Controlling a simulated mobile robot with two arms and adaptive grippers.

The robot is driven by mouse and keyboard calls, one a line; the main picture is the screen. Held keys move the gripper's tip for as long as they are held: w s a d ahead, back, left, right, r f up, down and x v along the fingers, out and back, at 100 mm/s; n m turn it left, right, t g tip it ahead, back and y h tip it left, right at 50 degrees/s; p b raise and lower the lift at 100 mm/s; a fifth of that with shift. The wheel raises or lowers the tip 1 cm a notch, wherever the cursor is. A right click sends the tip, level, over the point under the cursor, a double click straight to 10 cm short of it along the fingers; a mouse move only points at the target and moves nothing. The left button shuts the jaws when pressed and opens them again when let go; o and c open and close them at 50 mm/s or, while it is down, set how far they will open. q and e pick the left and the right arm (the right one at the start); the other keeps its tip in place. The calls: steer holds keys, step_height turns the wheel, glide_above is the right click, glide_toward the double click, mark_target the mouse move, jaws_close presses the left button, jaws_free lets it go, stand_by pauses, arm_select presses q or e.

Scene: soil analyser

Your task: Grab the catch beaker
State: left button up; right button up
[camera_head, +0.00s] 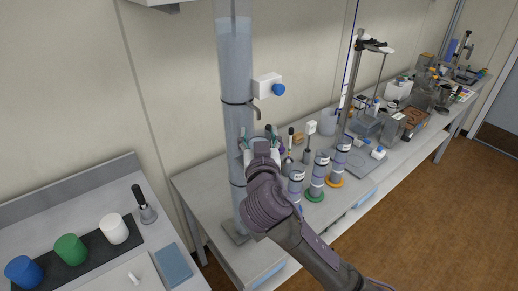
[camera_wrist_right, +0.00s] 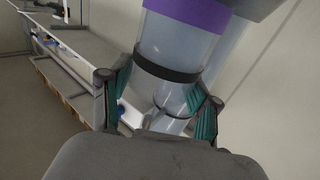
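The catch beaker seems to be the clear, round vessel (camera_head: 259,144) below the tap on the tall clear column, in the head view. My right gripper (camera_head: 258,137) is there, with one finger on each side of it. In the right wrist view, my right gripper (camera_wrist_right: 160,92) has its green-padded fingers spread wide, with clear round walls between and beyond them. A small gap seems to show at the left pad; contact at the right pad is unclear. Which clear wall is beaker and which is column is hard to tell there. My left gripper is not in view.
The tall column (camera_head: 236,60) stands close beside my right gripper, with a blue-knobbed tap (camera_head: 267,87) above it. Several banded cylinders (camera_head: 318,172) stand to the right on the bench. Blue, green and white cups (camera_head: 70,249) stand at the lower left.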

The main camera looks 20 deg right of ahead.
steer(key=c, duration=0.6)
steer(key=shift+r, duration=0.15)
